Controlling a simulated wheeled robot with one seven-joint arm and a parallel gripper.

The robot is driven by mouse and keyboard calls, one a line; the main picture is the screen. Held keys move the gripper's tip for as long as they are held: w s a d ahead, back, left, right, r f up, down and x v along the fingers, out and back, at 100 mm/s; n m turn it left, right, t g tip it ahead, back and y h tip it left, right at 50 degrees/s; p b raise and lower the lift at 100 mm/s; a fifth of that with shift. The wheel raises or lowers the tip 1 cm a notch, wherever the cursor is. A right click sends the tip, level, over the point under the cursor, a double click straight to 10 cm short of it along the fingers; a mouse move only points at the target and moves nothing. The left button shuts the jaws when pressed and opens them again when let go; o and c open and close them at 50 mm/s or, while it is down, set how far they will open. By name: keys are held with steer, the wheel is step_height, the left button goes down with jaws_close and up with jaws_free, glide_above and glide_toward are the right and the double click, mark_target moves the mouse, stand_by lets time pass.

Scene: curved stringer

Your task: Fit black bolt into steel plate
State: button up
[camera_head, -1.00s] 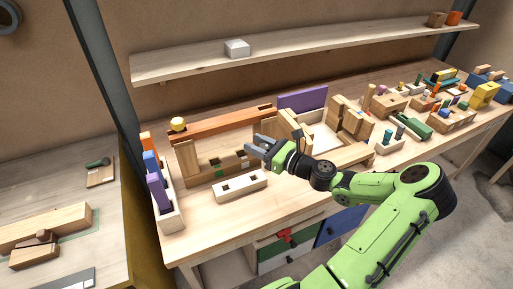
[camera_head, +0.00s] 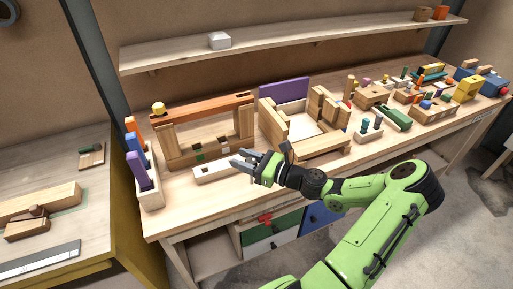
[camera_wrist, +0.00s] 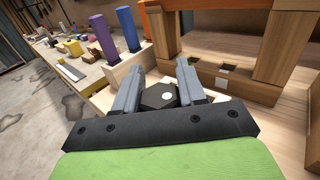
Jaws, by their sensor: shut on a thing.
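My gripper (camera_head: 240,160) is over the front of the workbench, to the right of a pale block with square holes. In the wrist view its two grey fingers (camera_wrist: 158,88) are closed on a dark hexagonal piece, which looks like the black bolt (camera_wrist: 153,97). A round light spot shows on its face. The bolt's shank is hidden, and the bolt cannot be made out in the head view. A flat grey plate, seemingly the steel plate (camera_head: 42,262), lies on the side table at the lower left, apart from my gripper. Any hole in it is too small to tell.
The pale block (camera_head: 212,173) lies before a wooden frame with an orange top beam (camera_head: 203,108). A peg holder (camera_head: 151,198) with tall coloured pegs stands at the bench's left end. Wooden blocks lie on the side table (camera_head: 92,225). A gap separates the tables.

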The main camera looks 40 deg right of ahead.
steer(key=a+f+n+g+y, duration=0.3)
steer(key=a+f, duration=0.1)
steer(key=a, duration=0.5)
steer(key=a+f+n+g+y, duration=0.2)
steer(key=a+f+n+y, duration=0.1)
steer(key=a, duration=0.6)
steer(key=shift+a+f+g+y, duration=0.3)
steer(key=shift+f+g+y, duration=0.1)
steer(key=shift+y, duration=0.2)
